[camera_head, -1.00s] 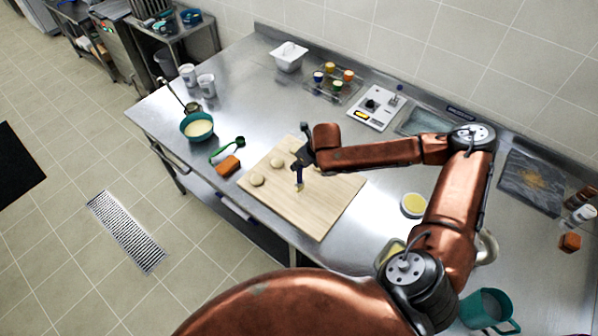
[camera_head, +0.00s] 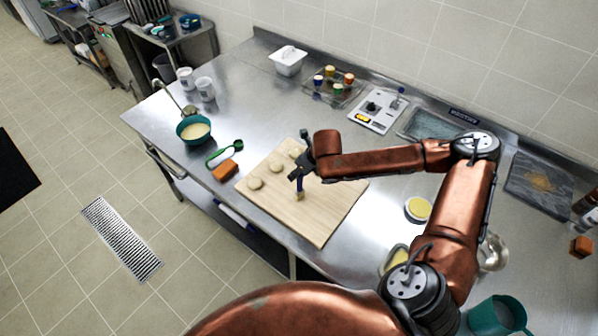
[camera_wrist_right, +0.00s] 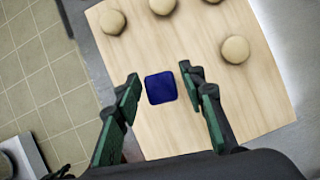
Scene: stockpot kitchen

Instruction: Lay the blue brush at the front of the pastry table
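The blue brush (camera_head: 299,188) is upright over the wooden board (camera_head: 322,221), pale bristles down. Whether the bristles touch the board is unclear. My right gripper (camera_head: 298,175) points down, with its fingers around the handle. In the right wrist view, the brush's square blue end (camera_wrist_right: 161,88) lies between the two green-padded fingers (camera_wrist_right: 163,88); the exact contact is hard to see. The board lies on the steel pastry table (camera_head: 250,115), near its front edge. My left gripper is out of view.
Several dough balls (camera_head: 254,183) lie on the board. A yellow-filled dish (camera_head: 418,209) lies right. Only a narrow strip is bare before the board.

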